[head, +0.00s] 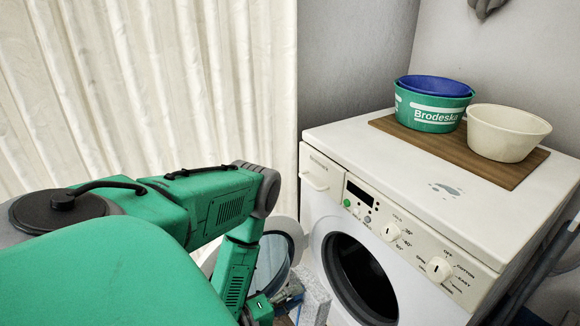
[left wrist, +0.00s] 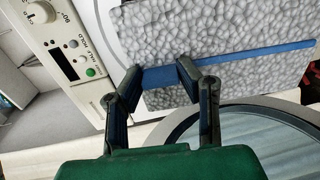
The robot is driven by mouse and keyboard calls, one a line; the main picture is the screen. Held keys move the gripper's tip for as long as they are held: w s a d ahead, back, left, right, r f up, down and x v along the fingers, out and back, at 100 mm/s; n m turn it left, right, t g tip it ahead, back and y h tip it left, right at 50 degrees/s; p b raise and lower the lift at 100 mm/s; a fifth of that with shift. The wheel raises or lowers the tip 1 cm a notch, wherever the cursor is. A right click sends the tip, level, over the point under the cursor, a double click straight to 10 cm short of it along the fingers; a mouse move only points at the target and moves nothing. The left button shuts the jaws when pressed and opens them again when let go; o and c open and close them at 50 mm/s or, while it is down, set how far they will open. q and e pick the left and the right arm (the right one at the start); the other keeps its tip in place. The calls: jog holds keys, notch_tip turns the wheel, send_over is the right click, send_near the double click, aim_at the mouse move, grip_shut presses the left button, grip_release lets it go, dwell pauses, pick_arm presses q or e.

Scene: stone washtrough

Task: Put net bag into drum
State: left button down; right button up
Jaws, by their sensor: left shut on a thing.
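The net bag (head: 314,294) is grey and bumpy-textured, with a blue band; it hangs low in front of the washing machine. In the left wrist view the net bag (left wrist: 215,35) fills the upper right. My left gripper (left wrist: 162,76) is shut on its blue band. In the head view my left gripper (head: 288,296) is partly hidden by my arm, beside the bag. The drum (head: 362,275) is a dark round opening in the machine's front, to the right of the bag. My right gripper is not in view.
The washing machine's round door (head: 272,262) stands open left of the drum; its glass also shows in the left wrist view (left wrist: 270,145). A brown board (head: 515,176) on top carries a green tub (head: 428,112), a blue tub and a cream bowl (head: 505,135). A cream curtain hangs at left.

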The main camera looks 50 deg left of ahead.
pick_arm(q)
jog(key=w+d+f+b, duration=0.1)
jog(key=w+f+b, duration=0.2)
jog(key=w+b, duration=0.5)
jog(key=w+d+f+b, duration=0.2)
jog(key=w+b, duration=0.6)
jog(key=w, duration=2.6)
jog(key=shift+f, duration=0.45)
jog(key=shift+d, duration=0.1)
jog(key=c, duration=1)
grip_release()
jog(key=shift+c, duration=0.2)
jog(key=shift+s, duration=0.1)
